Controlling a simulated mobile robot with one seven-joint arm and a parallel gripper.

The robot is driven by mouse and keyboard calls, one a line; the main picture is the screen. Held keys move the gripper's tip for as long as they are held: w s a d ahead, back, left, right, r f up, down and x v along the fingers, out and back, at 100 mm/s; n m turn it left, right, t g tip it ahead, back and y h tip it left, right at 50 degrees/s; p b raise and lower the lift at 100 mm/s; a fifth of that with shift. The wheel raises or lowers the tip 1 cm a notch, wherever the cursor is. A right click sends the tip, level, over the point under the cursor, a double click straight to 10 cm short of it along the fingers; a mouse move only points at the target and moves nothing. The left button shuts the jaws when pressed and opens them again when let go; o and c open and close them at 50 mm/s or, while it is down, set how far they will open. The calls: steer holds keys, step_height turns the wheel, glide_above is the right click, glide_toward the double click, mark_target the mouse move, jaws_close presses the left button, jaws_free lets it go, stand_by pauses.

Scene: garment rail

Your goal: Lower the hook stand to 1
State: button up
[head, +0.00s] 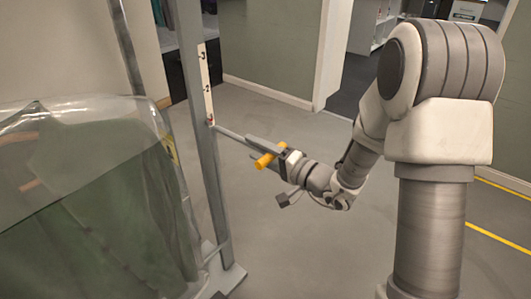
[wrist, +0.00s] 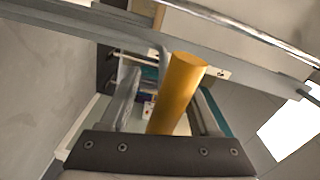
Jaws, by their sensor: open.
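The hook stand's grey upright post (head: 206,150) stands left of centre in the head view. It bears a white number strip (head: 204,80) with small digits, and a red mark (head: 211,120) sits near the strip's lower end. A grey bar (head: 232,135) runs from the post at that height toward my gripper. An orange handle (head: 265,161) is at my gripper (head: 272,150). In the wrist view, the orange handle (wrist: 181,95) rises between my open fingers (wrist: 165,105), closer to the right one. I cannot tell whether a finger touches it.
Green garments (head: 90,205) under a clear cover (head: 80,120) fill the left side, close to the post. The post's foot (head: 225,280) is on the floor. Grey floor (head: 300,240) is clear around my arm. Yellow floor lines (head: 500,240) are at the right.

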steer(key=p+v, duration=0.1)
steer(key=v, duration=1.6)
steer(key=shift+s+d+p, duration=0.2)
steer(key=shift+p, duration=0.15)
